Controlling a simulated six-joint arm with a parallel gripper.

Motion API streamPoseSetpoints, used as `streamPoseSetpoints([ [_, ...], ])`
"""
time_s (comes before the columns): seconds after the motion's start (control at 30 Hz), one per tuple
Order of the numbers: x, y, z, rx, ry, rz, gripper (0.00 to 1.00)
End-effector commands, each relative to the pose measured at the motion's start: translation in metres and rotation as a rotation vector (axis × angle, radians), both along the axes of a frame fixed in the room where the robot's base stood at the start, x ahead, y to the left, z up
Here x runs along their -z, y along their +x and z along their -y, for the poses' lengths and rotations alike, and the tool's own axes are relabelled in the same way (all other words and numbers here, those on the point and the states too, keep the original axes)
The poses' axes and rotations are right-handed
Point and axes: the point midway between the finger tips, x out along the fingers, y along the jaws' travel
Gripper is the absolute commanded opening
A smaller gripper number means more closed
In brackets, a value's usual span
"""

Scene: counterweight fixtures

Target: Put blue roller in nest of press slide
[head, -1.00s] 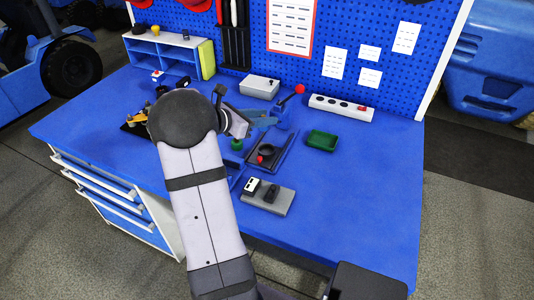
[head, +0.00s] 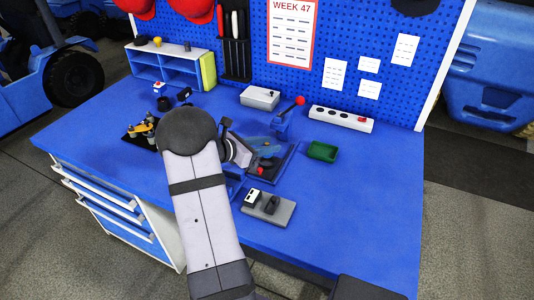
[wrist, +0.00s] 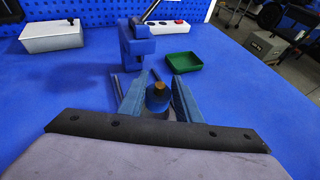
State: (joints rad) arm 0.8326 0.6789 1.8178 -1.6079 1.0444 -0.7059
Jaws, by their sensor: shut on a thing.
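The blue roller (wrist: 157,99), with a brass-coloured top, stands upright between the fingers of my gripper (wrist: 156,90) in the wrist view. The gripper is shut on it. In the head view my gripper (head: 262,148) is over the press slide (head: 283,161), and the roller cannot be made out clearly there. The slide is a dark track with a red knob (head: 261,170) at its near end. The dark nest (head: 267,161) shows partly beneath the fingers. I cannot tell whether the roller touches the nest. The blue press (wrist: 137,46) stands just beyond.
The press lever with a red ball (head: 300,100) rises behind the slide. A green tray (head: 322,151) lies to the right, a grey fixture plate (head: 268,207) in front. A grey box (head: 260,97) and a white switch strip (head: 341,120) stand behind. The right of the table is clear.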

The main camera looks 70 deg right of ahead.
Motion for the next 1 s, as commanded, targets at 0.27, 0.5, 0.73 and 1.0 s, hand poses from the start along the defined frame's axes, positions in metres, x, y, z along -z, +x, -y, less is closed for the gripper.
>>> streamPoseSetpoints([
  [0.27,0.029,0.0,0.0,-0.001,0.003,-0.003,0.06],
  [0.5,0.037,0.0,0.0,0.0,-0.001,0.0,0.06],
  [0.73,0.039,0.0,0.0,0.0,0.0,0.0,0.06],
  [1.0,0.04,0.0,0.0,0.0,0.001,0.0,0.49],
])
